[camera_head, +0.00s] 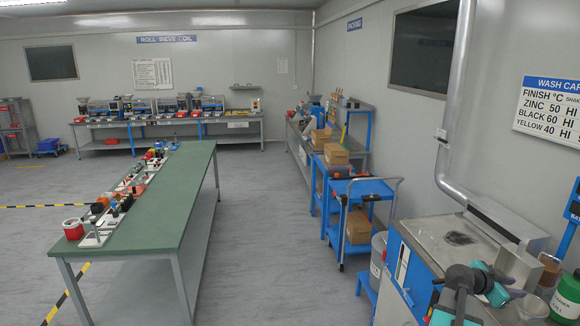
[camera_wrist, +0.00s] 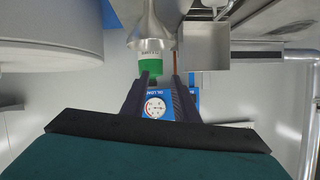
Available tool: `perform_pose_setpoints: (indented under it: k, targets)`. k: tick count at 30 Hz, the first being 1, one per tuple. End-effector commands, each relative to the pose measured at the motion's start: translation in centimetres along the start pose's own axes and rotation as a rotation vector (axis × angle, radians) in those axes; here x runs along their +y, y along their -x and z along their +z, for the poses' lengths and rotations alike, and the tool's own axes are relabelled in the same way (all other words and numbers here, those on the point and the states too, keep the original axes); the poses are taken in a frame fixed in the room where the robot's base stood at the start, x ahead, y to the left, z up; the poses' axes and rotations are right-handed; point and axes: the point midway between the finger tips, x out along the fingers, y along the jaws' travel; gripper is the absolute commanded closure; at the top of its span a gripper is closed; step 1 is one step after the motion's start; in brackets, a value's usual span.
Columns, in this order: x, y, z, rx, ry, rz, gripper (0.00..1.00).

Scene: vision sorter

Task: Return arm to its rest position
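My gripper (camera_wrist: 161,82) shows in the wrist view as two dark fingers, open with a gap between them. Nothing is held in the gap. Behind the fingers are a blue unit with a round white dial (camera_wrist: 155,107) and a container with a green band (camera_wrist: 150,64), both apart from the fingers as far as I can tell. In the head view my teal and dark arm is folded at the bottom right, over the front of the metal-topped wash bench (camera_head: 440,238).
A green container (camera_head: 566,298) stands beside my arm on the right. A steel pipe (camera_head: 447,150) rises behind the bench. A blue cart (camera_head: 361,188) with boxes stands beyond it. A long green-topped table (camera_head: 165,215) holds several small parts at left. The grey floor (camera_head: 265,235) between is clear.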

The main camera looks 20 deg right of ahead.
Motion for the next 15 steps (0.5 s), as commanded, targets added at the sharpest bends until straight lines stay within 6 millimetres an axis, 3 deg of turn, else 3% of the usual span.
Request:
perform_pose_setpoints:
  k: [7,15]
  targets:
    - [-1.2,0.7,0.9,-0.004,0.009,-0.02,0.73]
    - [-3.4,2.0,4.1,-0.025,0.04,-0.055,0.73]
